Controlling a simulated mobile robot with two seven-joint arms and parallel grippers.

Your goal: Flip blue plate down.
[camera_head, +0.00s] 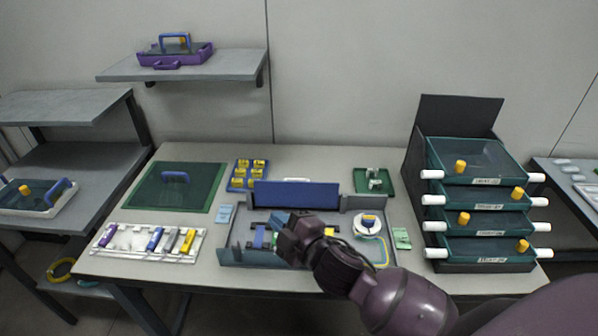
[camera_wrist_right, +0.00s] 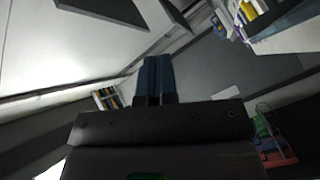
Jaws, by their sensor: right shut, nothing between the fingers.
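The blue plate (camera_head: 297,194) stands upright along the back of the grey tray-like fixture (camera_head: 237,246) in the middle of the table. My right gripper (camera_head: 286,241) reaches in from the lower right and hangs over the fixture, in front of and below the plate in the picture. It looks apart from the plate, though the exact gap is hard to judge. In the right wrist view its two dark blue fingers (camera_wrist_right: 155,62) are together with nothing between them. My right wrist hides part of the fixture's middle. My left gripper is in neither view.
A small green tray (camera_head: 390,180) sits behind right. A black drawer stand (camera_head: 411,176) rises at the right. Bare table shows at the back.

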